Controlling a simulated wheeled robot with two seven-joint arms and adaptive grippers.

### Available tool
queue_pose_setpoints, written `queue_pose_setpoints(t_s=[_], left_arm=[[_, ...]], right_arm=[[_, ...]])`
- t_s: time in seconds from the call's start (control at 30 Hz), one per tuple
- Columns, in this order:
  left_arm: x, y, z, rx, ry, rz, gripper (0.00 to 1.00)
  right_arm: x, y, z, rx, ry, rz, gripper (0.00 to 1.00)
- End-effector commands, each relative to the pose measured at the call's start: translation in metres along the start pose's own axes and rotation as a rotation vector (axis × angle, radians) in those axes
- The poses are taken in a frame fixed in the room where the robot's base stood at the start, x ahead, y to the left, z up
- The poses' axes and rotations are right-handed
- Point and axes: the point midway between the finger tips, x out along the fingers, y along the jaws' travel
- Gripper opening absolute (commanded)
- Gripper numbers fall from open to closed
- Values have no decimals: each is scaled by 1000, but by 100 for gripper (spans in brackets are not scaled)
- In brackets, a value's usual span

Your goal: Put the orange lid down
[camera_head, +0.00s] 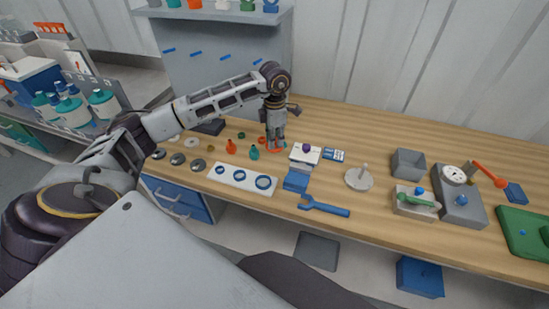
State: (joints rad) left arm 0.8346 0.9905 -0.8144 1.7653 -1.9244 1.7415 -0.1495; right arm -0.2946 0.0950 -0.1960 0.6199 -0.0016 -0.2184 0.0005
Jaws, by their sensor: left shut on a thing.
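My left gripper (275,146) points straight down over the back left part of the wooden bench. It is shut on an orange lid (272,151), of which only a small bit of orange shows at the fingertips. The fingers hide most of the lid, and I cannot tell whether it touches the bench top (330,125). My right gripper is not in view.
A small orange bottle (231,147) and a teal bottle (253,154) stand left of the gripper. A white board with blue rings (226,174) lies in front. A white block with a purple knob (298,156) is close on the right. Bare wood lies behind.

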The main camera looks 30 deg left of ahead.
Motion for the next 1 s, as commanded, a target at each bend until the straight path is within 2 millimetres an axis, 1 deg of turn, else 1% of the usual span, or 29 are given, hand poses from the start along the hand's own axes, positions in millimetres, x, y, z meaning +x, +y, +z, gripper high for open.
queue_pose_setpoints(t_s=[0.1,0.3,0.43,0.77,0.87,1.0], left_arm=[[17,-1,0,1,2,-2,0],[40,0,0,0,1,-1,0],[45,0,0,0,0,1,0],[47,0,0,1,0,0,0],[53,0,0,1,1,-1,0],[67,0,0,0,1,-1,0]], right_arm=[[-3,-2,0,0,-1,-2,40],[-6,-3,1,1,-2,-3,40],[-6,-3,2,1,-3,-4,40],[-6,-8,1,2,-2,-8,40],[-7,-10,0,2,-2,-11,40],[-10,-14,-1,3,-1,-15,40]])
